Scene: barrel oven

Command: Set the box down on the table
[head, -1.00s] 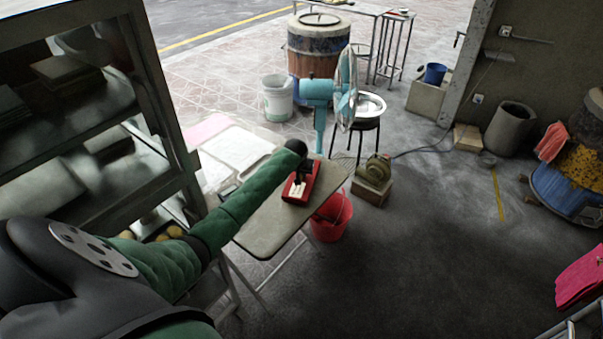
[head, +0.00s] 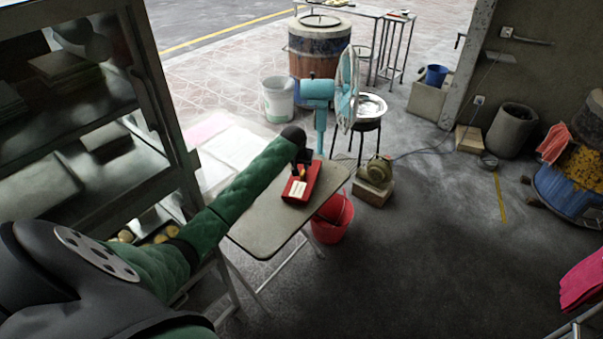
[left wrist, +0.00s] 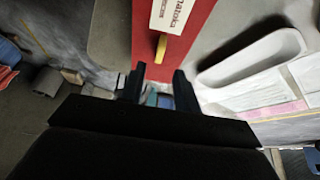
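The red box (head: 298,191), with a white lettered label and a yellow part, lies on the grey folding table (head: 262,222) near its far right side. It also shows in the left wrist view (left wrist: 176,45). My left gripper (head: 302,163) is at the far end of the box, just above it. In the left wrist view its two dark fingers (left wrist: 158,80) stand apart, with a gap between them and the box end just past the tips. Whether a fingertip still touches the box is hard to tell. My right gripper is not in view.
A red bucket (head: 332,220) stands beside the table, with a blower on a block (head: 375,180) to its right. A turquoise fan (head: 320,90) stands behind. A glass cabinet (head: 165,110) is at the left.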

